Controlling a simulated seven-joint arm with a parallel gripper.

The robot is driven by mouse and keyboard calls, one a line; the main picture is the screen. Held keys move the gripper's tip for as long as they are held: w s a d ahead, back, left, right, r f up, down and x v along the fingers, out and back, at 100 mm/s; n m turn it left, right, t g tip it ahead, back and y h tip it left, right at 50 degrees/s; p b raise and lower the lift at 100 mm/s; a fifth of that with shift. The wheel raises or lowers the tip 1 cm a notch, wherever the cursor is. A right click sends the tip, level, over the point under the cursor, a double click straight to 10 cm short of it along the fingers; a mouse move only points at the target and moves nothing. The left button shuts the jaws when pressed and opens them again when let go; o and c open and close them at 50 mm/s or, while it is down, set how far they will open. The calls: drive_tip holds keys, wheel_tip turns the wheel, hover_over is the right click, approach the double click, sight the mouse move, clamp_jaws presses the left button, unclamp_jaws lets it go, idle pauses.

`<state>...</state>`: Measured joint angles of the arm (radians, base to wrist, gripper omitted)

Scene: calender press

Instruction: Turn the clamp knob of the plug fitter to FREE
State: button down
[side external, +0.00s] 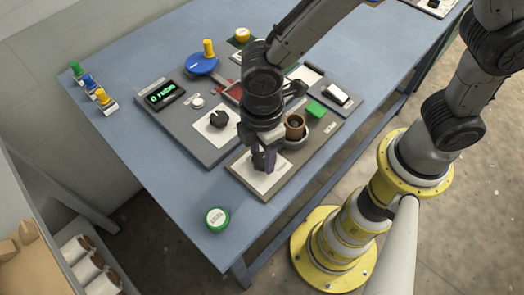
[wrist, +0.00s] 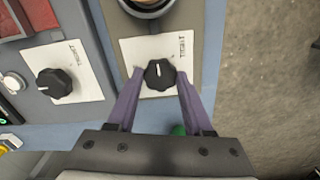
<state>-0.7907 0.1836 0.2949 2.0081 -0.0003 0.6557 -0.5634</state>
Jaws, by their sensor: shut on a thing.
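The plug fitter is a brown-grey base (side external: 300,172) at the table's near right edge, with a brown cup (side external: 294,127) on it. Its black clamp knob (wrist: 160,74) sits on a white plate (wrist: 185,47), also seen in the side view (side external: 277,181). The knob's white pointer line points to the top of the wrist view. The plate's small lettering is not readable. My gripper (wrist: 160,75) has its purple fingers on either side of the knob and is shut on it. In the side view my gripper (side external: 264,162) hides the knob.
A second black knob (wrist: 54,83) on a white plate stands to the left on the grey panel (side external: 205,150). A blue dial (side external: 201,64) and green display (side external: 160,95) are farther back.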

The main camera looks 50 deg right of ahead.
sight(262, 159)
drive_tip(key=n, duration=0.4)
drive_tip(key=shift+n, duration=0.3)
drive_tip(key=n, duration=0.4)
drive_tip(key=shift+n, duration=0.3)
drive_tip(key=n, duration=0.4)
drive_tip(key=shift+r, duration=0.1)
drive_tip(key=shift+a+n, duration=0.1)
drive_tip(key=shift+n, duration=2.2)
drive_tip(key=shift+c, duration=1.5)
unclamp_jaws()
wheel_tip(262, 159, up, 14)
